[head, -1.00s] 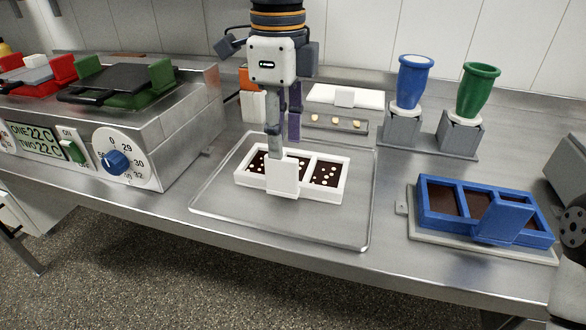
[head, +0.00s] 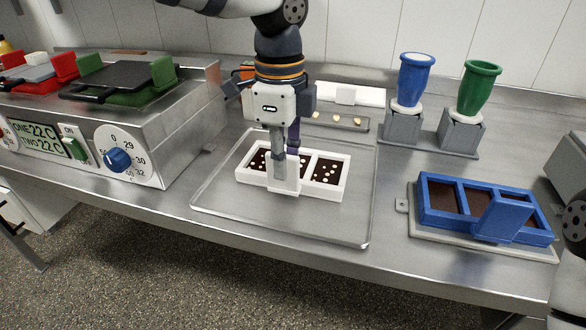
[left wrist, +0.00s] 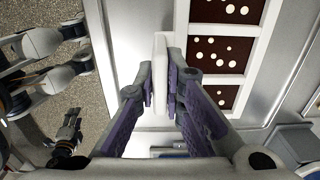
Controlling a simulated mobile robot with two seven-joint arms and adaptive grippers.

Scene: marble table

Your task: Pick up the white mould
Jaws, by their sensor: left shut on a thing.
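The white mould (head: 327,191) lies on the metal tray in the head view, its compartments filled with dark brown and dotted with pale pieces. A white tab stands on its front side; in the left wrist view this tab (left wrist: 161,60) sits between the finger pads. My left gripper (head: 286,178) points down over the mould and is shut on the tab. The gripper hides part of the mould's middle. In the left wrist view the mould's filled compartments (left wrist: 224,50) show right of the fingers. A small dark shape at lower left there may be my right gripper; its jaws are unclear.
The mould rests on a shallow metal tray (head: 225,210). A blue mould (head: 440,217) stands on a grey base at right. Blue (head: 414,80) and green (head: 476,88) funnels stand behind. A steel unit with a dial (head: 117,160) is at left. The table's front edge is close.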

